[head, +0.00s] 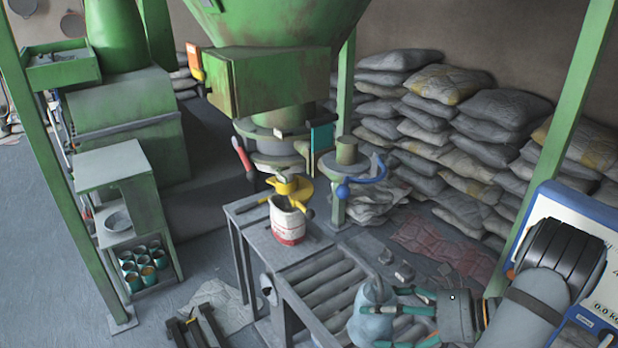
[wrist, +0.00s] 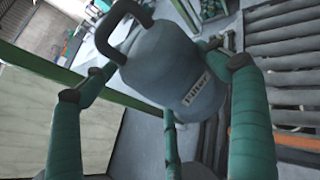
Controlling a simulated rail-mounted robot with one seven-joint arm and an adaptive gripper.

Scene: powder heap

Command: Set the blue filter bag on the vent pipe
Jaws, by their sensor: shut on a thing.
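The blue filter bag (head: 372,316) is a pale grey-blue, rounded body with a loop handle on top. In the wrist view the bag (wrist: 178,72) fills the middle, tilted, with a label reading "Filter". My gripper (head: 398,314) is shut on the bag from the right, its teal fingers around the body, above the right end of the roller table. A short upright grey-green stub (head: 347,151), which looks like the vent pipe, stands right of the hopper outlet. Its top is bare, and a blue curved lever (head: 372,172) is beside it. The bag is well apart from it.
The roller conveyor (head: 318,278) lies below and left of the bag. Stacked sacks (head: 470,120) fill the back right.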

